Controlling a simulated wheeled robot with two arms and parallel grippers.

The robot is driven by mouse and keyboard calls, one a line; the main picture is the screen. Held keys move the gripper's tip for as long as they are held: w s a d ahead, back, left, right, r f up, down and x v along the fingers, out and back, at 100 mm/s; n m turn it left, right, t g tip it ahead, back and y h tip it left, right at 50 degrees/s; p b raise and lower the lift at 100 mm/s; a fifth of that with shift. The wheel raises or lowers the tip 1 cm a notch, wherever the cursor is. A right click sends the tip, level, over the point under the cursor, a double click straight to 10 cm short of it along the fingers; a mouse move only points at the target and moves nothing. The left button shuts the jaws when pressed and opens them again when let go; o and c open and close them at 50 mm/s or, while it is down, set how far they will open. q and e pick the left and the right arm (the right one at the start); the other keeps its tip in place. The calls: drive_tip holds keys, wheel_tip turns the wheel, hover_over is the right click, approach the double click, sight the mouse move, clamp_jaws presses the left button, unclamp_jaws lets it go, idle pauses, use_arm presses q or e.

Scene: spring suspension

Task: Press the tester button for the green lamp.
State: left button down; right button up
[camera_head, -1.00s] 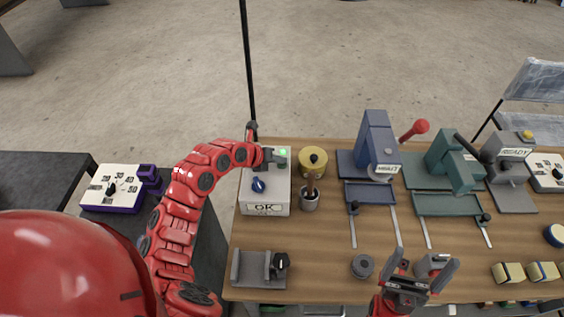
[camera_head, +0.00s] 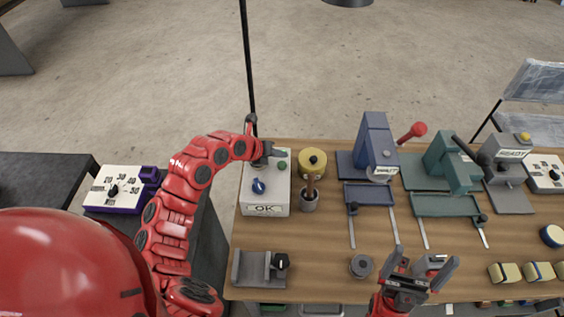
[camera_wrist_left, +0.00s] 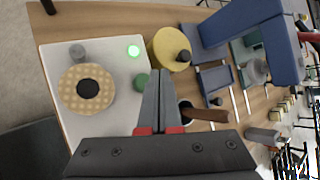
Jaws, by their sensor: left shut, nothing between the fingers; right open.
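The white tester box (camera_head: 250,200), labelled OK, stands at the left end of the wooden table. A dark green button (camera_head: 282,166) sits on its top at the right; it also shows in the left wrist view (camera_wrist_left: 142,81). The green lamp (camera_wrist_left: 133,51) is lit in the left wrist view, just beyond the button; my gripper hides it in the head view. My left gripper (camera_head: 284,153) is shut and empty over the tester. In the left wrist view its fingertips (camera_wrist_left: 165,72) appear beside the button; I see no contact. My right gripper (camera_head: 427,258) is open and empty at the table's front.
Blue (camera_head: 375,145) and teal (camera_head: 450,160) presses stand further right. A grey fixture (camera_head: 250,268) lies in front.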

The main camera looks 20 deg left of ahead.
sight(280, 166)
use_arm(q)
drive_tip(key=shift+r+p, duration=0.55)
drive_tip(key=shift+r, duration=1.1)
